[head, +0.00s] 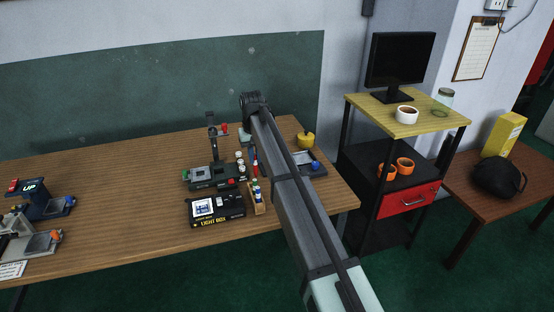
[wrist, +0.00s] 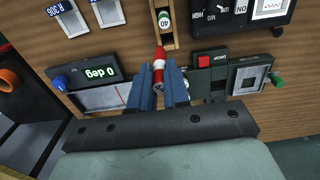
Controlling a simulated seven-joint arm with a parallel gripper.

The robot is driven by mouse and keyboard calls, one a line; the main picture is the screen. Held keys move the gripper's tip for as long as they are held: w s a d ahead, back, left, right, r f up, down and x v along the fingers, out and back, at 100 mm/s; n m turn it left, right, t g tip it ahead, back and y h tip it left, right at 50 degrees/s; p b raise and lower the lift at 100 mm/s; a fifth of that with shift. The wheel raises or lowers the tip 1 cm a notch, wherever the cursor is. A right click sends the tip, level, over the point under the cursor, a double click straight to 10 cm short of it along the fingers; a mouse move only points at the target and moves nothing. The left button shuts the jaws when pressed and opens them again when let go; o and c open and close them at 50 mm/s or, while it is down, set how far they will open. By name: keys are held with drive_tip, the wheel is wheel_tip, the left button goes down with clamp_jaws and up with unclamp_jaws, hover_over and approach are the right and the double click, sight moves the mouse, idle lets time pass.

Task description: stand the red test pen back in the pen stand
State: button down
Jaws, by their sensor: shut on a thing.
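The red test pen (wrist: 158,66), red with a pale band, is between the blue fingers of my gripper (wrist: 160,76) in the wrist view. The gripper is shut on it. One end of the pen points toward a narrow wooden holder (wrist: 154,22) containing a small canister marked 40; I cannot tell whether they touch. This holder also shows in the head view (head: 260,208), but I cannot tell if it is the pen stand. In the head view my arm hides most of the gripper; a small red and blue patch shows beside the arm.
A grey device with a red button (head: 213,176) and a black device with a screen (head: 216,208) stand left of the holder. A grey unit with a blue knob (head: 313,167) and a yellow pot (head: 306,139) lie right of my arm. The table's left middle is clear.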

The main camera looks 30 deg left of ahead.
drive_tip(key=shift+s+a+f, duration=0.15)
drive_tip(key=shift+a+f, duration=0.2)
drive_tip(key=shift+f, duration=0.35)
drive_tip(key=shift+s+a+f, duration=0.15)
drive_tip(key=shift+a+f, duration=0.15)
drive_tip(key=shift+f, duration=0.4)
drive_tip(key=shift+f, duration=1.95)
idle(0.8)
drive_tip(key=shift+c, duration=2.4)
unclamp_jaws()
drive_tip(key=shift+r, duration=0.15)
wheel_tip(320, 180, up, 7)
